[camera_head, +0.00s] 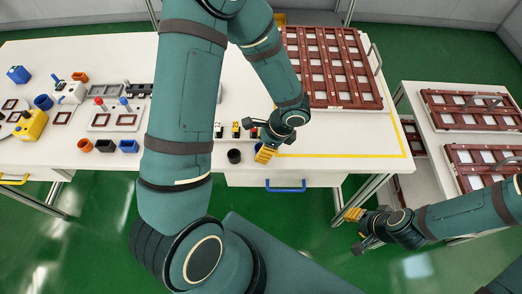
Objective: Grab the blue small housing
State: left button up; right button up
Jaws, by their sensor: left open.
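A small blue housing (128,146) sits near the front edge of the white table, at the right end of a short row with an orange and a black piece. A larger blue box (18,74) and a blue round piece (43,101) are farther left. My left gripper (256,138) is open over the table's front edge, well to the right of the small blue housing, with nothing seen between its fingers. My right gripper (358,230) looks open and empty over the green floor in front of the table. My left arm hides the middle of the table.
An orange piece (85,145) and a black piece (105,145) stand beside the small blue housing. A black cup (234,156) stands near my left gripper. A brown tray grid (375,100) covers the table's right part. More brown trays (470,122) lie on a side table.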

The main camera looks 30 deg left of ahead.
pick_arm(q)
jog(key=shift+s+a+f, duration=0.1)
jog(key=shift+a+f, duration=0.15)
jog(key=shift+f, duration=0.4)
jog(key=shift+c, duration=0.3)
jog(key=c, duration=0.5)
jog(key=shift+c, duration=0.2)
